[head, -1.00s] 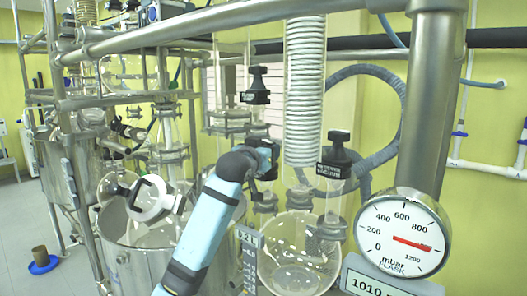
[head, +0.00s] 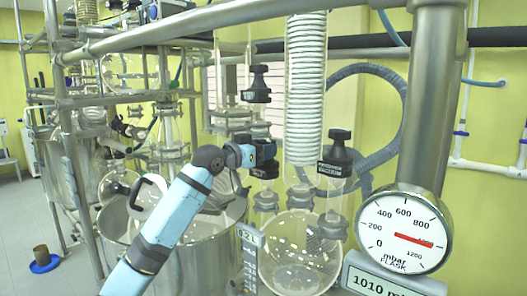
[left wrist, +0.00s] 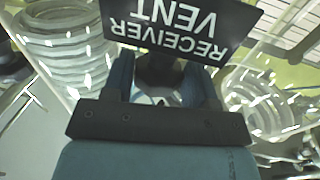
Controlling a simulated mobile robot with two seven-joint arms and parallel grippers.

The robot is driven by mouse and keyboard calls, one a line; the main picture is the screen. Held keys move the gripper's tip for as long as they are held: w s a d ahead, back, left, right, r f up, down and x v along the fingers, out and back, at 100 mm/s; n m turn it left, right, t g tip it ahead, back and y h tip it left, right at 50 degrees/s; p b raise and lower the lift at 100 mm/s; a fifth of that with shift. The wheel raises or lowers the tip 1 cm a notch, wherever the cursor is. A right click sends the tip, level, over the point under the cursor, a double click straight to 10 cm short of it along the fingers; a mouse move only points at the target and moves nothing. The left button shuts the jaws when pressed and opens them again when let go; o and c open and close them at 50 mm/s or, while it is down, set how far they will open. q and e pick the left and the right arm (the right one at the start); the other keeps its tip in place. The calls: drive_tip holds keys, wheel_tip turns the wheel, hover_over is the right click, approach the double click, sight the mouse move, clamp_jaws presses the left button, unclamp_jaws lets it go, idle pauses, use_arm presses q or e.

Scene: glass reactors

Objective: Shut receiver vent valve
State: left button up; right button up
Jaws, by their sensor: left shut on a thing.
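The receiver vent valve has a dark knob (left wrist: 160,68) and a black sign (left wrist: 182,25) reading RECEIVER VENT, upside down in the left wrist view. My left gripper (left wrist: 162,85) is shut on this knob, with one blue-grey finger on each side. In the head view, my left gripper (head: 264,158) is at the middle, left of the clear coil condenser. There it hides most of the valve, so I cannot tell how far the knob is turned. My right gripper is not in view.
Another black valve (head: 257,83) stands above my gripper, and a further one (head: 336,155) to its right. The glass condenser (head: 305,95) and round flask (head: 296,255) are close by. A pressure gauge (head: 402,228) and steel post (head: 434,100) stand at the right.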

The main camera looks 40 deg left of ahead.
use_arm(q)
drive_tip(key=m+h, duration=0.1)
drive_tip(key=h+b, duration=0.1)
drive_tip(key=shift+a+f+m+g+h, duration=0.15)
drive_tip(key=shift+a+m+g+h, duration=0.15)
drive_tip(key=shift+m+g, duration=0.1)
drive_tip(key=shift+w+m+g+h+b, duration=0.1)
drive_tip(key=shift+m+g+h+b, duration=0.6)
drive_tip(key=shift+h+b, duration=0.4)
drive_tip(key=shift+a+m+g+h+b, duration=0.1)
drive_tip(key=shift+m+g+h+b, duration=0.3)
drive_tip(key=shift+m+h+b, duration=0.35)
drive_tip(key=shift+w+m+g+h+b, duration=0.1)
drive_tip(key=shift+m+g+h+b, duration=0.4)
drive_tip(key=shift+h, duration=0.15)
drive_tip(key=shift+r+h, duration=0.2)
drive_tip(key=shift+h, duration=0.1)
drive_tip(key=o, duration=0.9)
